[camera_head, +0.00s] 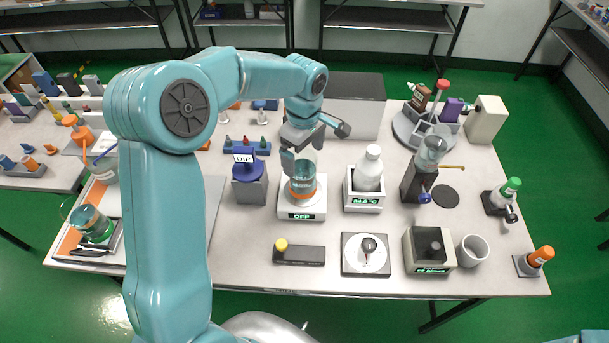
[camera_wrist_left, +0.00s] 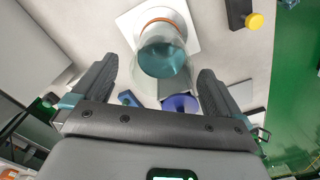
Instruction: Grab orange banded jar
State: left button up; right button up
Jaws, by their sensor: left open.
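The orange banded jar (camera_head: 303,184) is clear glass with teal liquid and an orange band low around it. It stands on a white device (camera_head: 301,211) labelled OFF, near the middle of the table. My left gripper (camera_head: 315,146) is open above the jar, its fingers spread, and partly hides the jar's top. In the left wrist view the jar (camera_wrist_left: 163,58) lies ahead, between the lines of the two open fingers (camera_wrist_left: 155,88), with clear space to each side. I cannot tell whether its rim is between the fingertips. My right gripper is not in view.
A blue-topped DIP device (camera_head: 247,180) stands close left of the jar. A white bottle (camera_head: 369,168) in a holder stands close right. A black bar with a yellow knob (camera_head: 281,244) lies in front. A large grey box (camera_head: 355,103) stands behind.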

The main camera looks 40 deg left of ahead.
pick_arm(q)
jog(key=shift+f, duration=0.45)
jog(key=shift+s+f, duration=0.1)
jog(key=shift+s, duration=0.1)
notch_tip(320, 180, down, 5)
jog(key=shift+w+a+f+p, duration=0.1)
jog(key=shift+p, duration=0.45)
jog(key=c, duration=1.4)
jog(key=shift+c, duration=0.3)
